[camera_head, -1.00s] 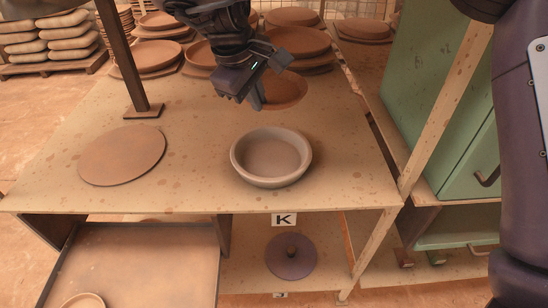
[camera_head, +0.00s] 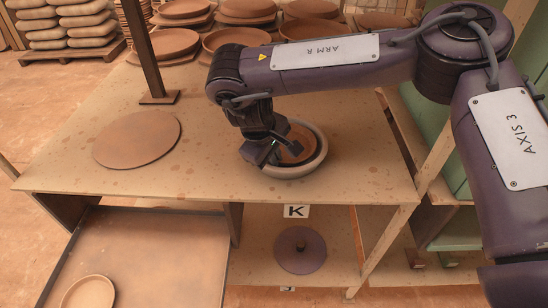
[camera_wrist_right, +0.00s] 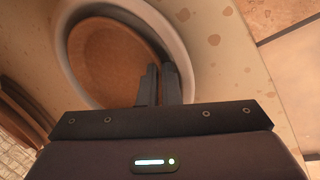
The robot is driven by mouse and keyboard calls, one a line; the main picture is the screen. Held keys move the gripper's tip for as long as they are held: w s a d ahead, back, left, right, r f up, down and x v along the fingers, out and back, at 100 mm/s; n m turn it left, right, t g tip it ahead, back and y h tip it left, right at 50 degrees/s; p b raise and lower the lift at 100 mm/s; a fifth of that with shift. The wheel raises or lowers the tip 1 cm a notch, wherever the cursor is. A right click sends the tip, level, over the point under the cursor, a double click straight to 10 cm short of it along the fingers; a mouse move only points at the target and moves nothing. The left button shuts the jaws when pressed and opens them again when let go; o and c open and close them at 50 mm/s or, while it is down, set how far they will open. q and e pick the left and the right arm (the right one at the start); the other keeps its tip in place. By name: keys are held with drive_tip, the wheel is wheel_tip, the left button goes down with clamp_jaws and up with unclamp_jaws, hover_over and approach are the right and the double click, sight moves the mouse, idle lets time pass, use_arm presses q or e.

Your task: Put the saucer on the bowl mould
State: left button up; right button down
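The bowl mould (camera_head: 318,168), a pale round form with a thick rim, stands near the table's front edge. The saucer (camera_head: 296,149), a brown round dish, is inside the ring of the mould's rim in the head view, partly hidden by my gripper. In the right wrist view the saucer (camera_wrist_right: 105,62) sits off-centre within the pale mould rim (camera_wrist_right: 180,45). My right gripper (camera_head: 272,150) has its fingers (camera_wrist_right: 160,84) close together at the saucer's edge, shut on it. I cannot tell whether the saucer rests on the mould. My left gripper is not in view.
A flat brown disc (camera_head: 137,139) lies on the table to the left. Stacks of brown plates (camera_head: 235,40) stand at the back. A post (camera_head: 140,50) rises from the table. A small dish (camera_head: 88,292) lies in a lower tray (camera_head: 150,250). A purple lidded disc (camera_head: 300,250) is on the lower shelf.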

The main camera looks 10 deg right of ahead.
drive_tip(key=shift+f, duration=0.3)
drive_tip(key=shift+s+f, duration=0.35)
drive_tip(key=shift+f, duration=0.25)
drive_tip(key=c, duration=1.9)
unclamp_jaws()
drive_tip(key=shift+f, duration=0.1)
drive_tip(key=shift+r, duration=0.5)
drive_tip(key=v, duration=0.8)
drive_tip(key=p+v, duration=0.1)
drive_tip(key=v, duration=0.3)
drive_tip(key=shift+w+r, duration=0.3)
drive_tip(key=shift+w, duration=0.1)
